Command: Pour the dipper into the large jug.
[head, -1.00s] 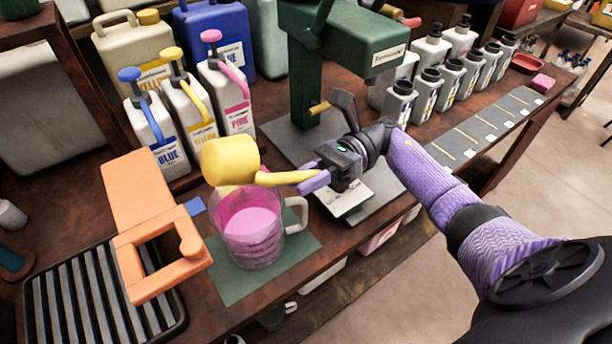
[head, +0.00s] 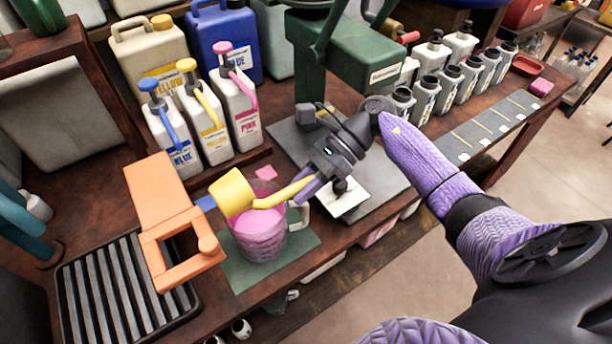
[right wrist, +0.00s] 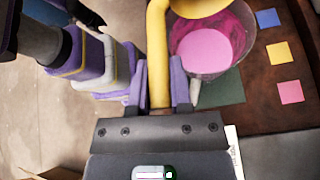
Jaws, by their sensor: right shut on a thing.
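The dipper (head: 233,192) is a yellow cup with a long curved yellow handle. Its cup is tilted over the left rim of the large jug (head: 263,240), a clear jug with a handle and pink contents. My right gripper (head: 308,188) is shut on the dipper's handle, just right of the jug's rim. In the right wrist view the handle (right wrist: 159,60) runs up from between the jaws (right wrist: 160,95), and the jug (right wrist: 212,45) shows open from above with pink inside. The dipper's inside is hidden, and no stream shows. My left gripper is not in view.
The jug stands on a green mat (head: 235,275). An orange block-like stand (head: 165,205) is close left, with a ribbed black tray (head: 100,300) below it. Blue, yellow and pink pump jugs (head: 205,115) stand behind. A green press (head: 345,60) stands behind my right gripper.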

